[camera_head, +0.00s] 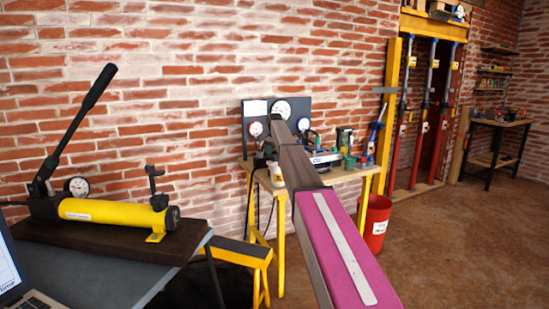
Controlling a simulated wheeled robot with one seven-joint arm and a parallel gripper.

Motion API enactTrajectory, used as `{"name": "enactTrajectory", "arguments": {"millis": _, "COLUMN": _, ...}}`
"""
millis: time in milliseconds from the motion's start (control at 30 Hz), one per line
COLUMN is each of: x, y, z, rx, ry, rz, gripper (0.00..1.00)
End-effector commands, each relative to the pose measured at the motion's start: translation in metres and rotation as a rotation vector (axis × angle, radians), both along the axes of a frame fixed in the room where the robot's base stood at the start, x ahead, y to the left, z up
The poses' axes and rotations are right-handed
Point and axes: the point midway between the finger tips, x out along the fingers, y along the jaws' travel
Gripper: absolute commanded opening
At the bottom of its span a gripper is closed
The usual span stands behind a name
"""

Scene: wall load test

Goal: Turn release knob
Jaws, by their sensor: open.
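A yellow hand pump (115,212) lies on a dark board at the left. Its long black lever (82,125) slants up to the right. A black round knob (173,216) is at the pump's right end, and a black upright fitting (154,178) rises just left of it. I cannot tell for sure which of these is the release knob. My arm, with a magenta panel, reaches from the bottom right toward the wall bench, well to the right of the pump. I cannot make out my gripper at its far end.
A round gauge (77,187) stands behind the pump. A laptop (20,285) sits at the lower left. A yellow-legged bench (350,174) holds tools and a dark gauge panel (254,108). A red bucket (374,225) stands beside it. The floor at the right is clear.

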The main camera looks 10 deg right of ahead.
Motion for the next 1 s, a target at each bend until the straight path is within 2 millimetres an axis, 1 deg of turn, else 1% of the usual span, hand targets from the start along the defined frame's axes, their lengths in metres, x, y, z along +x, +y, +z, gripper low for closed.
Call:
{"name": "enactTrajectory", "arguments": {"millis": 33, "x": -0.001, "y": 0.000, "z": -0.008, "rx": 0.000, "ry": 0.001, "rz": 0.000, "gripper": 0.74}}
{"name": "enactTrajectory", "arguments": {"millis": 100, "x": 0.000, "y": 0.000, "z": -0.014, "rx": 0.000, "ry": 0.000, "rz": 0.000, "gripper": 0.74}}
{"name": "enactTrajectory", "arguments": {"millis": 200, "x": 0.000, "y": 0.000, "z": -0.020, "rx": 0.000, "ry": -0.001, "rz": 0.000, "gripper": 0.74}}
{"name": "enactTrajectory", "arguments": {"millis": 433, "x": 0.000, "y": 0.000, "z": -0.021, "rx": 0.000, "ry": -0.001, "rz": 0.000, "gripper": 0.74}}
{"name": "enactTrajectory", "arguments": {"millis": 467, "x": 0.000, "y": 0.000, "z": -0.021, "rx": 0.000, "ry": -0.001, "rz": 0.000, "gripper": 0.71}}
{"name": "enactTrajectory", "arguments": {"millis": 500, "x": 0.000, "y": 0.000, "z": -0.021, "rx": 0.000, "ry": -0.001, "rz": 0.000, "gripper": 0.58}}
{"name": "enactTrajectory", "arguments": {"millis": 567, "x": 0.000, "y": 0.000, "z": -0.021, "rx": 0.000, "ry": -0.001, "rz": 0.000, "gripper": 0.38}}
{"name": "enactTrajectory", "arguments": {"millis": 600, "x": 0.000, "y": 0.000, "z": -0.021, "rx": 0.001, "ry": -0.001, "rz": 0.000, "gripper": 0.25}}
{"name": "enactTrajectory", "arguments": {"millis": 867, "x": 0.000, "y": 0.000, "z": -0.021, "rx": 0.000, "ry": 0.000, "rz": 0.009, "gripper": 0.25}}
{"name": "enactTrajectory", "arguments": {"millis": 1000, "x": 0.000, "y": 0.000, "z": -0.021, "rx": 0.000, "ry": 0.000, "rz": 0.046, "gripper": 0.25}}
